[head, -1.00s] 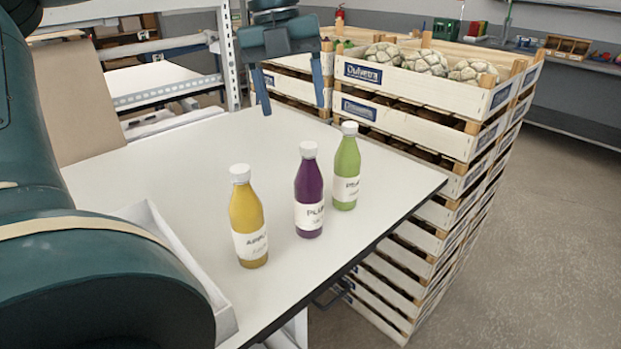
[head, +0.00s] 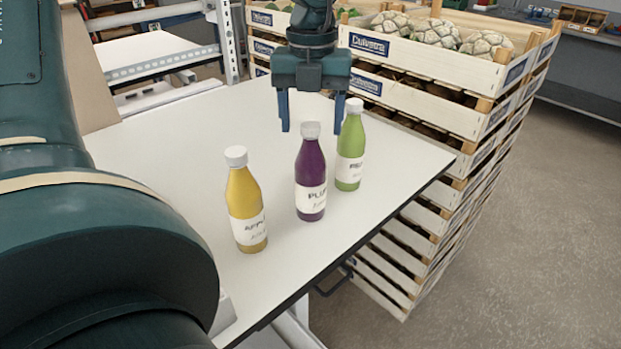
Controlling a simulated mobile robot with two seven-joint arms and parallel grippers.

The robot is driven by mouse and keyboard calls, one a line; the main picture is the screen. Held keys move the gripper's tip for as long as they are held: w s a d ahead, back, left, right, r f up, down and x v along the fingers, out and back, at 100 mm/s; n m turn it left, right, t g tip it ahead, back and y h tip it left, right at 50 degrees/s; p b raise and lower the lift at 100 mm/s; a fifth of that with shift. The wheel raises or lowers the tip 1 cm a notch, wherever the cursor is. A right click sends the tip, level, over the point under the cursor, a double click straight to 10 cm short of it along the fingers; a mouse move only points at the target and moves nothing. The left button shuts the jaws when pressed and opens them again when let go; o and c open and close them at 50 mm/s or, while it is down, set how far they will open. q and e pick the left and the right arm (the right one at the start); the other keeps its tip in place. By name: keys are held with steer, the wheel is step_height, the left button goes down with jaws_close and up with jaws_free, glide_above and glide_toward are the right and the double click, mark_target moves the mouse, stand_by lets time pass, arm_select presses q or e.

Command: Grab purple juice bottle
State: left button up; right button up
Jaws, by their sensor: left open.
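The purple juice bottle (head: 311,180) stands upright on the white table (head: 200,130), with a white cap and a white label. A yellow bottle (head: 245,205) stands to its left and a green bottle (head: 350,150) close behind it on the right. My left gripper (head: 311,128) is open and empty, with its fingers pointing down. In the picture its fingertips lie on either side of the purple bottle's cap. It appears to be behind or above the bottle; I cannot tell the exact gap. My right gripper is not in view.
Stacked wooden crates (head: 440,115) with pale round produce on top stand along the table's right side. A metal shelf rack (head: 150,65) stands behind the table. The table is clear to the left of and behind the bottles.

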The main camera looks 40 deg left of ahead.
mark_target(310, 166)
arm_select(q)
step_height(310, 166, down, 4)
steer(key=shift+s+f+p, duration=0.15)
steer(key=shift+f+p, duration=0.05)
steer(key=shift+p, duration=0.2)
steer(key=shift+c, duration=0.2)
jaws_close()
steer(key=shift+r, duration=0.1)
